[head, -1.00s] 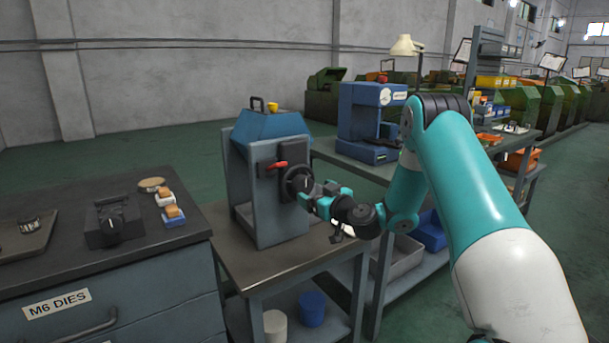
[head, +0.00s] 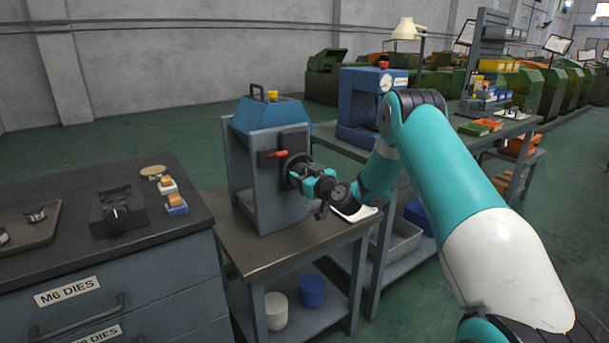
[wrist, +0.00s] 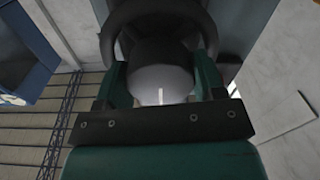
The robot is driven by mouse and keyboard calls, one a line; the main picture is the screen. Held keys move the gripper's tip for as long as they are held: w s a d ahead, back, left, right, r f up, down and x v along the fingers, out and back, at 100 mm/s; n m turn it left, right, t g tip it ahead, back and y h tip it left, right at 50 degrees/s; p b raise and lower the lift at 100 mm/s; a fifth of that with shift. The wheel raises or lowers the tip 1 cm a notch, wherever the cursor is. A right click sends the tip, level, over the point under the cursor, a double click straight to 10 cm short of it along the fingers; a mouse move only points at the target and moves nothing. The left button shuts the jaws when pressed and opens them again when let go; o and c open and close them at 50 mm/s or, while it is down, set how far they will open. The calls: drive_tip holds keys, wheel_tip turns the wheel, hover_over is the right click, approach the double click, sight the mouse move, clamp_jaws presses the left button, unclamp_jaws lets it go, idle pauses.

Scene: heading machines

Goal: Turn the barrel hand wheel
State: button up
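The barrel hand wheel is a black ring with a round hub on the front of a blue-grey machine (head: 268,190). In the head view my gripper (head: 300,174) is at the wheel and covers much of it. In the wrist view the dark rim of the hand wheel (wrist: 157,10) arches across the top. Its hub (wrist: 160,80), with a paler end face and a short white mark, lies between the two teal fingers of my gripper (wrist: 160,72). The fingers stand apart, one on each side of the hub. Whether they press on it, I cannot tell.
A red-handled lever (head: 277,154) sits left of the wheel. The machine stands on a small table (head: 262,258), its front part bare. A dark-topped cabinet (head: 70,255) is at left; a blue press (head: 358,108) stands on the bench behind.

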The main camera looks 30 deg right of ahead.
drive_tip(key=shift+m+b, duration=0.3)
drive_tip(key=shift+b, duration=0.05)
drive_tip(key=m+b, duration=0.2)
drive_tip(key=m, duration=0.1)
drive_tip(key=shift+f+m, duration=0.1)
drive_tip(key=shift+m, duration=0.3)
drive_tip(key=m+b, duration=0.1)
drive_tip(key=m, duration=0.4)
drive_tip(key=shift+d, duration=0.1)
drive_tip(key=shift+m, duration=0.4)
drive_tip(key=o, duration=0.9)
